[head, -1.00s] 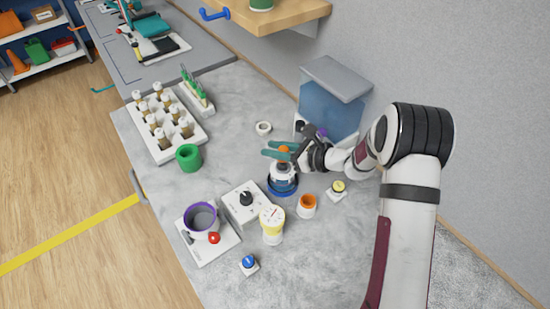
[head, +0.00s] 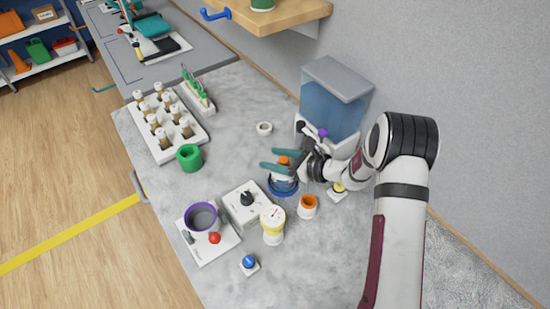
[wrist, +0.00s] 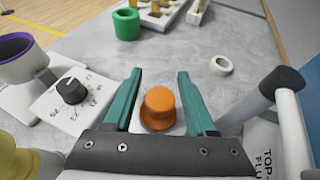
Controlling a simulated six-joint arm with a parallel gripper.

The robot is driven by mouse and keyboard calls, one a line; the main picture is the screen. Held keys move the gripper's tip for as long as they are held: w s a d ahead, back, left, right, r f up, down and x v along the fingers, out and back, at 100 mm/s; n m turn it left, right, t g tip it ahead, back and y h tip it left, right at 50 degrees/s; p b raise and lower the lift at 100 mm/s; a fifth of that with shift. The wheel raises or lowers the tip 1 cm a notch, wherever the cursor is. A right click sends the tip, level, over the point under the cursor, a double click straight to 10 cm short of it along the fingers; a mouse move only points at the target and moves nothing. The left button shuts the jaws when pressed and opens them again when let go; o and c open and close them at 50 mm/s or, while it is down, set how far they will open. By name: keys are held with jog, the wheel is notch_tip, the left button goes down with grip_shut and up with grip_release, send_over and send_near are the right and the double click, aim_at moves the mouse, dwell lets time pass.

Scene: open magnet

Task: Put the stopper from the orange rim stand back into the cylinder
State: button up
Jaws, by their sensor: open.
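In the wrist view the stopper (wrist: 159,107) is an upright orange knob with a wider lower flange. My gripper (head: 272,159) is open around the stopper. In the wrist view its two teal fingers (wrist: 159,80) stand on either side with gaps between them and the knob. The orange rim stand (head: 307,208) is to the lower right and looks empty.
A blue tank (head: 332,104) stands behind my gripper. A white ring (head: 264,128) and green cup (head: 189,157) lie farther left, with clear bench between.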

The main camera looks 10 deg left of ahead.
jog(key=v, duration=1.2)
jog(key=s+a+r+n+g+h, duration=0.1)
jog(key=s+a+r+n+g, duration=0.15)
jog(key=s+r+n, duration=0.4)
jog(key=s+a+r+n+g+h, duration=0.1)
jog(key=s+r+n+g+h, duration=0.15)
jog(key=s, duration=0.75)
jog(key=s+d+n+h, duration=0.3)
jog(key=s+d+n, duration=0.1)
jog(key=s, duration=0.3)
jog(key=s+d+r+n+h, duration=0.1)
jog(key=s+d+n+h, duration=0.3)
jog(key=s, duration=0.3)
jog(key=shift+s+g, duration=0.3)
